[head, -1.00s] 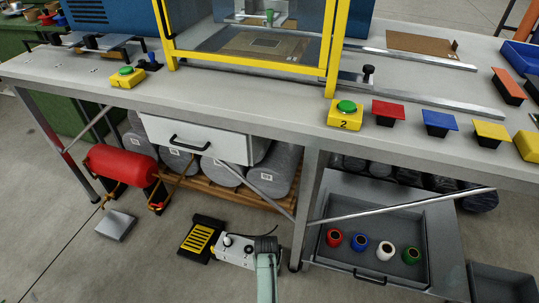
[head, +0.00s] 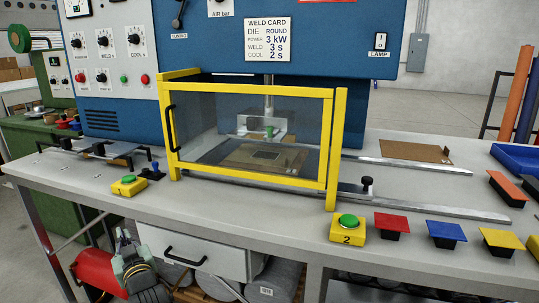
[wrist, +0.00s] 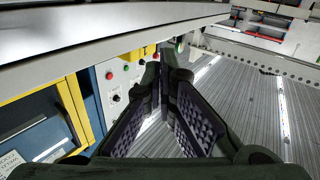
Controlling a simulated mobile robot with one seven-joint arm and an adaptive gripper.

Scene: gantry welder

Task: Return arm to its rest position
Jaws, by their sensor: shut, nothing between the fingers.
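My gripper (head: 123,236) shows at the lower left of the head view, in front of the bench's front edge. It stands upright with its fingertips up and covers part of the red cylinder (head: 97,272) under the bench. In the wrist view its two fingers (wrist: 166,62) with dark ribbed pads come together at their tips. Nothing is held between them.
A white drawer (head: 195,250) sits below the edge. In the wrist view, a bench edge (wrist: 100,45) passes close by.

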